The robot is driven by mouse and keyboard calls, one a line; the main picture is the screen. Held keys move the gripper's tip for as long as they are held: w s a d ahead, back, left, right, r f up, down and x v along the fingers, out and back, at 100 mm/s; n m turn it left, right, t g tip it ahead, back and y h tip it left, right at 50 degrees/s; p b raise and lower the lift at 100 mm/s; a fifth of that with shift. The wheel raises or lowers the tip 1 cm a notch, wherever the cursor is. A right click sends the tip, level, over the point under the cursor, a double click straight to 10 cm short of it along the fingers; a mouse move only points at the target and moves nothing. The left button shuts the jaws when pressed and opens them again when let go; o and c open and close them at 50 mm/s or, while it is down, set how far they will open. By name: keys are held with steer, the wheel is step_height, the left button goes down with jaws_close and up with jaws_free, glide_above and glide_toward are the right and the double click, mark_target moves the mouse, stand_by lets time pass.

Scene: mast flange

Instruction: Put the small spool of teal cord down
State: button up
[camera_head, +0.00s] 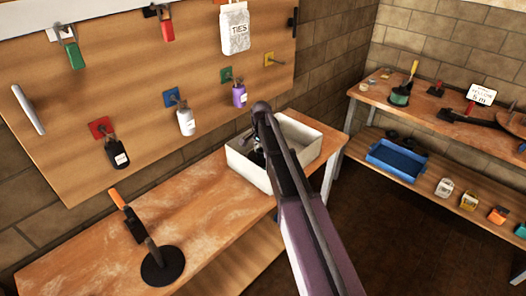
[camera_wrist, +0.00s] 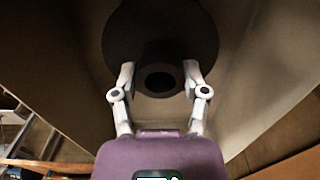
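My gripper (camera_wrist: 158,72) points into the white bin (camera_head: 244,170) on the near bench; in the head view my arm largely hides it. In the wrist view its two pale fingers stand apart, one on each side of a dark round hub with a hole (camera_wrist: 160,82). A wide dark disc (camera_wrist: 150,28) shows behind the hub. The finger tips are very near the hub's sides; whether they touch it is unclear. No teal cord shows there, so I cannot tell whether this is the small spool.
A black disc base with a post (camera_head: 162,267) and an orange-handled tool (camera_head: 126,212) are on the near bench. Padlocks hang on the pegboard (camera_head: 150,110) behind. A green-wound spool (camera_head: 400,97) and a blue tray (camera_head: 396,160) are at the right bench. The near bench's middle is clear.

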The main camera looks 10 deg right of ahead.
steer(key=shift+r, duration=0.2)
stand_by(0.4)
step_height(320, 180, up, 12)
steer(key=p, duration=1.2)
steer(key=shift+f, duration=0.1)
stand_by(0.6)
steer(key=s+d+n, duration=0.1)
steer(key=s+n, duration=0.9)
steer(key=s, duration=1.9)
steer(key=shift+d+n, duration=0.35)
steer(key=shift+n, duration=0.05)
